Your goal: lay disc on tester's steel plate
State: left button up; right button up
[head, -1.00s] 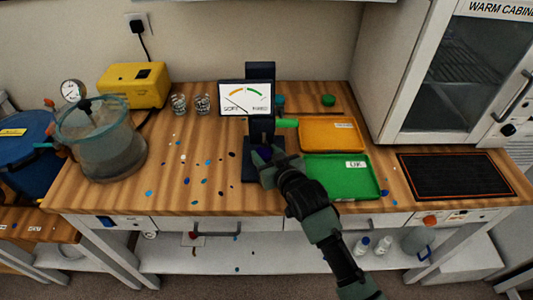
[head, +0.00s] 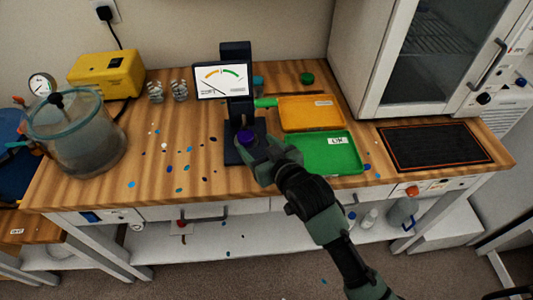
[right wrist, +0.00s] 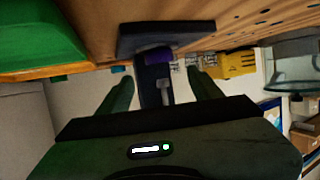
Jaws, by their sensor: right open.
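The tester (head: 237,82) stands at the back middle of the wooden bench, with a dial on top and a dark base (head: 231,154). A purple disc (head: 245,137) is at the tester's base, below the column. In the right wrist view, the purple disc (right wrist: 158,56) sits against the dark base (right wrist: 165,36); the steel plate itself cannot be made out. My right gripper (head: 258,152) is just in front of the disc. Its fingers (right wrist: 160,84) are open and apart, with the disc just beyond the tips. My left gripper is not in view.
A green tray (head: 350,167) and an orange tray (head: 310,101) lie right of the tester. A black mat (head: 435,147) and a white cabinet (head: 400,60) are farther right. A clear pot (head: 75,135), a yellow box (head: 105,75) and small glasses (head: 179,90) stand left. Coloured spots dot the bench.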

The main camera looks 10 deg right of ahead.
jog(key=v, duration=0.5)
jog(key=shift+s, duration=0.1)
